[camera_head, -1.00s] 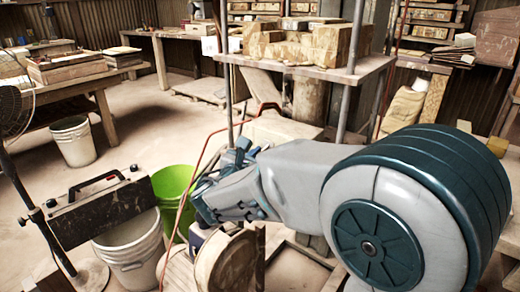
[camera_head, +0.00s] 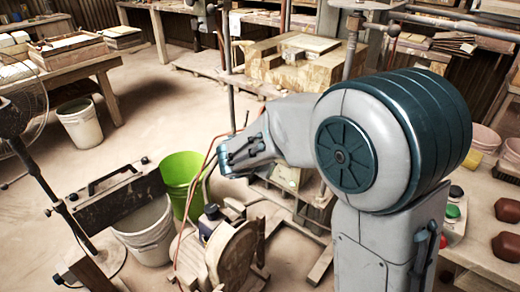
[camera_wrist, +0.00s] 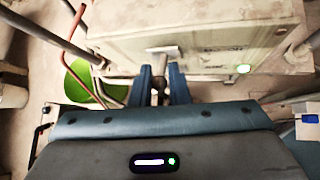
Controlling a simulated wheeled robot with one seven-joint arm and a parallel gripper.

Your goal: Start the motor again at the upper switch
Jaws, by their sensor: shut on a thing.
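In the wrist view, my gripper (camera_wrist: 163,78) has its two blue fingers closed on a short grey lever (camera_wrist: 158,86) at the front of a pale, dusty box (camera_wrist: 210,40). In the head view, the box (camera_head: 285,177) shows partly behind my arm, and my fingertips are hidden there. I cannot tell from these frames whether this lever is the upper switch, or its exact position.
A red-brown pipe (camera_wrist: 79,25) runs close by on the left. A green bucket (camera_head: 180,178) and a white bucket (camera_head: 148,232) stand on the floor to the left. A bench (camera_head: 485,235) with a green button (camera_head: 452,211) and red-brown tiles (camera_head: 505,247) lies right of my arm.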

